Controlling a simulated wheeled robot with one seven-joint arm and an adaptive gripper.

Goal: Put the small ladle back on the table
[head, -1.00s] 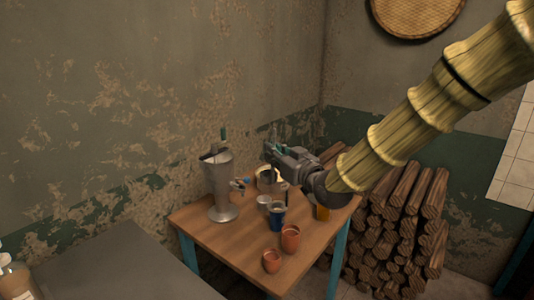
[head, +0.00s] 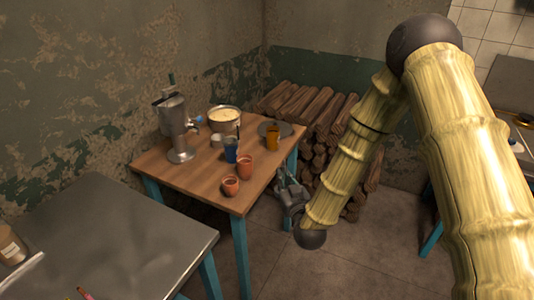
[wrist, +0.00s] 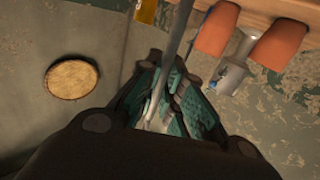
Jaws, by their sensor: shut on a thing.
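My gripper (head: 289,190) is beside the right edge of the wooden table (head: 185,190), off the tabletop. In the wrist view, my gripper (wrist: 175,75) is shut on a thin grey metal handle (wrist: 182,30), which appears to be the small ladle's. The handle runs up between the fingers and out of the top of the picture. The ladle's bowl cannot be made out. In the head view the ladle cannot be told apart from my gripper.
The table holds a metal urn (head: 177,125), a pot of pale liquid (head: 224,119), a blue cup (head: 231,149), two clay cups (head: 245,166) and a yellow cup (head: 272,137) near a grey disc. Stacked logs (head: 325,115) stand behind. The table's front left is clear.

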